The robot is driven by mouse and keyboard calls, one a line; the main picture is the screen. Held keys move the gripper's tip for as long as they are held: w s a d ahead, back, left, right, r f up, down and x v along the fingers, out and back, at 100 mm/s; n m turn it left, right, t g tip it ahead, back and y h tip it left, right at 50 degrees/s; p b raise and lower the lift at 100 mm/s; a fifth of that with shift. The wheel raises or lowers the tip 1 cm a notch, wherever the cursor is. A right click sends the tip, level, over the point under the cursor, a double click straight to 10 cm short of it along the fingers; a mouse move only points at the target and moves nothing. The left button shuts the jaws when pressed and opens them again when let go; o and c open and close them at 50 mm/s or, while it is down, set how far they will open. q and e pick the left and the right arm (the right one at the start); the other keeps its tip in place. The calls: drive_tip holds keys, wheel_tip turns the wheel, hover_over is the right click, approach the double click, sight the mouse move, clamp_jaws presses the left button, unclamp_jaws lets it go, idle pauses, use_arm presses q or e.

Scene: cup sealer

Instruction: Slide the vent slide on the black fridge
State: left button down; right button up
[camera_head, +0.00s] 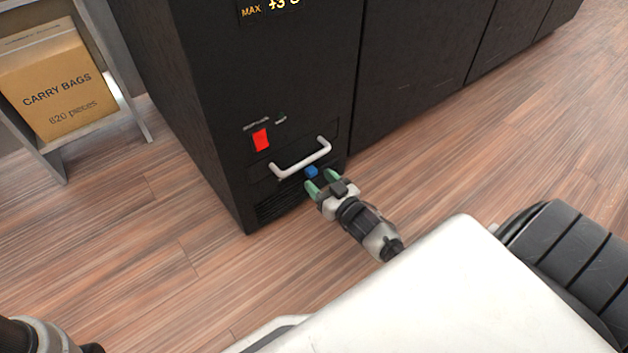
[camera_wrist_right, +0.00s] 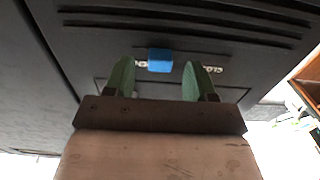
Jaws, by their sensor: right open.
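The black fridge (camera_head: 290,85) stands at the top centre of the head view. Its vent slide is a small blue knob (camera_head: 311,171) low on the front, just below a white handle (camera_head: 301,158).
A red switch (camera_head: 261,139) is above the handle. Vent slits (camera_head: 280,202) run along the fridge's lower front. A shelf with a carry bags box (camera_head: 58,85) stands to the left. The wood floor (camera_head: 160,250) in front is clear.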

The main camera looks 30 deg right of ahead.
sight(314, 176)
drive_tip(key=shift+w+a+b, duration=0.15)
drive_tip(key=shift+w+b, duration=0.4)
drive_tip(key=shift+w, duration=0.95)
drive_tip(key=shift+c, duration=0.3)
clamp_jaws()
